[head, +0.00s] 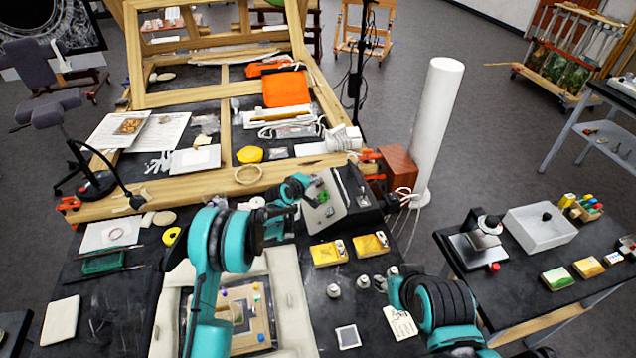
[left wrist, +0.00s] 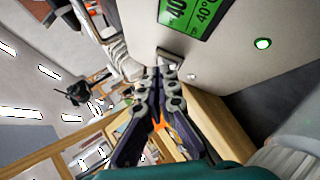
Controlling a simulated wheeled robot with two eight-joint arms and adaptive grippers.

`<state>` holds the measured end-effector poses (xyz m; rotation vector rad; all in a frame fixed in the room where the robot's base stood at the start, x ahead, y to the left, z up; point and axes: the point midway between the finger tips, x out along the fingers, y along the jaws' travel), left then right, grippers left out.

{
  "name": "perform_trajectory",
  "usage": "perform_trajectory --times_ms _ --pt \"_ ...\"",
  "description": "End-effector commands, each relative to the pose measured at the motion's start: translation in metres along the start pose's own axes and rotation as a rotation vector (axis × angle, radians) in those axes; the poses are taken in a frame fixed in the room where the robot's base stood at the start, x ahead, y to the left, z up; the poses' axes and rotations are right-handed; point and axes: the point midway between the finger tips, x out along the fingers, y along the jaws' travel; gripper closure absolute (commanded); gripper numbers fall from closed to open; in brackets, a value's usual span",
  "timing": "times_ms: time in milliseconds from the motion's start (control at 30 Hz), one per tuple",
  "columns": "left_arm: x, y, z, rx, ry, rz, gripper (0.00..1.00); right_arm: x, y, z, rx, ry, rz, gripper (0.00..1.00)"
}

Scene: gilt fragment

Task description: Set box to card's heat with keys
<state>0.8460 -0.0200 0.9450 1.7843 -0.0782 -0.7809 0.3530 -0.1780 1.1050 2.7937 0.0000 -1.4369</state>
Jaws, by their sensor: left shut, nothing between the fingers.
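The box (head: 335,215) is a pale, tilted panel on a dark housing at the table's middle, with a small green display (head: 322,197). In the left wrist view its pale face (left wrist: 225,68) fills the upper right. The green display (left wrist: 190,15) there is cut off by the frame edge and reads 40°C. A green lamp (left wrist: 262,43) glows beside it. My left gripper (left wrist: 160,72) is shut and empty, its tips close to a small key (left wrist: 170,58) on the face; I cannot tell whether they touch. A written card (head: 401,326) lies by my right arm, too small to read.
Two yellow boxes (head: 329,253) and several small metal pieces lie right of the left arm. A padded frame (head: 291,310) lies in front. A wooden easel frame (head: 236,190) lies behind. A white column (head: 439,120) stands at the right.

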Motion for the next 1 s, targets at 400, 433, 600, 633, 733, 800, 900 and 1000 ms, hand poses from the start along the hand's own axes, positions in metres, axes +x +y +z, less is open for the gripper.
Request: perform_trajectory --times_ms 400,433,600,633,733,800,900,1000 --pt "0.0040 -0.0031 0.0031 0.000 0.000 0.000 1.00 0.0046 0.0000 0.0033 0.000 0.000 0.000 0.60" --pt "0.0042 -0.0033 0.0033 0.000 -0.001 0.000 1.00 0.0049 0.0000 0.0035 0.000 0.000 0.000 0.60" --pt "0.0047 -0.0034 0.0039 0.000 -0.001 0.000 1.00 0.0052 0.0000 0.0037 0.000 0.000 0.000 0.60" --pt "0.0046 -0.0034 0.0039 0.000 -0.001 0.000 1.00 0.0051 0.0000 0.0037 0.000 0.000 0.000 0.60" --pt "0.0047 -0.0034 0.0039 0.000 -0.001 0.000 1.00 0.0051 0.0000 0.0037 0.000 0.000 0.000 0.60" --pt "0.0044 -0.0032 0.0038 0.000 -0.001 0.000 1.00 0.0051 0.0000 0.0036 0.000 0.000 0.000 0.60" --pt "0.0029 -0.0020 0.0025 0.000 -0.001 0.000 1.00 0.0046 0.0000 0.0033 0.000 0.000 0.000 0.60" --pt "-0.0006 0.0006 -0.0002 -0.001 0.000 0.000 1.00 0.0037 0.0000 0.0027 0.000 0.000 0.000 0.60"
